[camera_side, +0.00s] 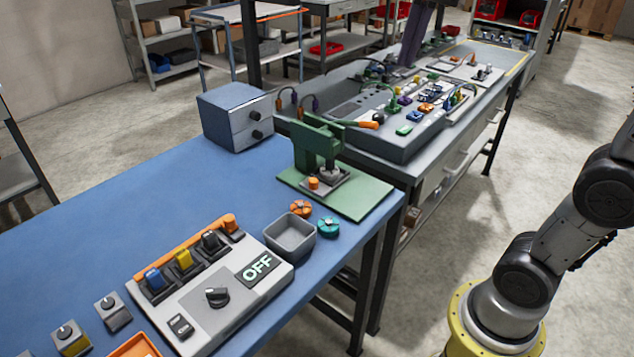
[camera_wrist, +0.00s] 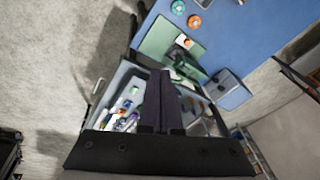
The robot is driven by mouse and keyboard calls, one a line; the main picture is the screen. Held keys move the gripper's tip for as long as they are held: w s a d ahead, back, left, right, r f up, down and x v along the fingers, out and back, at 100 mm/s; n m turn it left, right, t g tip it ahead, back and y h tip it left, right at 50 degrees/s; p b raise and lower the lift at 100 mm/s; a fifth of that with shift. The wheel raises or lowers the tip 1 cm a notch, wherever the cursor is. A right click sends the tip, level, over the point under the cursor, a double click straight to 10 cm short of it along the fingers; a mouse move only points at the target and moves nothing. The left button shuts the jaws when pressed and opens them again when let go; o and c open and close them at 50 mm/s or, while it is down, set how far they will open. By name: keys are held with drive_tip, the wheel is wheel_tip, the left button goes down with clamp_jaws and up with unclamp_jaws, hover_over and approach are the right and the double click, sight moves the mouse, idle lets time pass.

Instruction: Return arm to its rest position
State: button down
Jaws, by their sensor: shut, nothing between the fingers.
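My gripper (camera_wrist: 160,75) shows in the wrist view with its two dark fingers side by side, shut and empty. Beyond the fingers lie the grey bench tray (camera_wrist: 127,84) with small coloured parts and the green press base (camera_wrist: 157,39). The fingers touch nothing that I can see. In the side view my lower arm stands at the right edge, clear of the benches, and its upper part leaves the frame.
Open floor (camera_side: 440,245) separates my arm from the benches.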

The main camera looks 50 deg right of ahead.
drive_tip(key=s+a+f+n+t, duration=0.1)
drive_tip(key=s+a+f+n, duration=0.1)
drive_tip(key=s+f+n, duration=0.3)
drive_tip(key=s+a+f+n+t+y, duration=0.1)
drive_tip(key=s+f+n, duration=0.5)
drive_tip(key=f, duration=0.7)
drive_tip(key=shift+s+a+f+n+t, duration=0.25)
drive_tip(key=shift+a+n+t, duration=0.25)
drive_tip(key=shift+a, duration=0.2)
drive_tip(key=shift+r, duration=0.1)
